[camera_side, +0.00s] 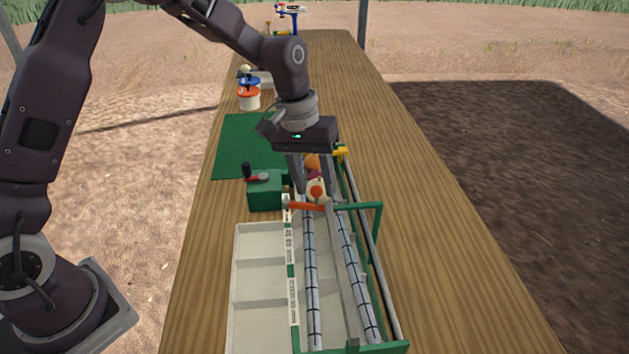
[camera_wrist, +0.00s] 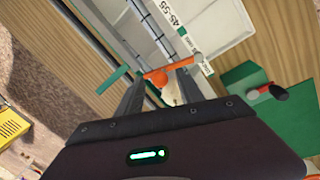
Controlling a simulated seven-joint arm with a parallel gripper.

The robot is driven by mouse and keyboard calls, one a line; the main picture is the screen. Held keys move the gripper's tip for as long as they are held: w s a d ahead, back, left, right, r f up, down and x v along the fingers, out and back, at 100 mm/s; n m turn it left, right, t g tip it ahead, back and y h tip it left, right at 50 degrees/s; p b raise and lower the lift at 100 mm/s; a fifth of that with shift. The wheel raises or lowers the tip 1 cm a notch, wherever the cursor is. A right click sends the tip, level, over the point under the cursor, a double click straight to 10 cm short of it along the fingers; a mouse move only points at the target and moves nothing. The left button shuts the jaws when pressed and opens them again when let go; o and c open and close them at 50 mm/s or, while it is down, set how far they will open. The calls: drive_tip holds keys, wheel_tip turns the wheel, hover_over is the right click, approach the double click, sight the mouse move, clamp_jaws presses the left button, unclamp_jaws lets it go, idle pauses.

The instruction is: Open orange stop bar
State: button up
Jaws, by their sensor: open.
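In the wrist view my gripper (camera_wrist: 158,80) is open right by the bar; contact cannot be told. Onions, a pale one (camera_side: 316,188) and an orange one (camera_side: 312,161), sit behind the bar between or behind my fingers, partly hidden.
The roller lane (camera_side: 311,270) is empty on the near side, beside a pale compartment tray (camera_side: 258,290). A green box with a red-and-black lever (camera_side: 265,191) stands left of my gripper. A green frame post (camera_side: 378,222) rises at the right. Lidded pots (camera_side: 249,98) stand farther back.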

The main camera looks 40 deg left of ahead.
wheel_tip(320, 180, up, 7)
drive_tip(key=a, duration=0.1)
drive_tip(key=shift+s, duration=0.2)
drive_tip(key=shift+a+f, duration=0.1)
drive_tip(key=shift+c, duration=0.4)
drive_tip(key=w+n, duration=0.1)
drive_tip(key=w+a+r+n+g, duration=0.1)
drive_tip(key=w, duration=0.1)
drive_tip(key=w+r+n+g, duration=0.1)
drive_tip(key=w, duration=0.1)
drive_tip(key=shift+a, duration=0.35)
clamp_jaws()
drive_tip(key=shift+n+g, duration=0.4)
drive_tip(key=shift+n, duration=0.3)
drive_tip(key=x, duration=0.9)
drive_tip(key=shift+s+a+f, duration=0.1)
drive_tip(key=shift+a+f, duration=0.1)
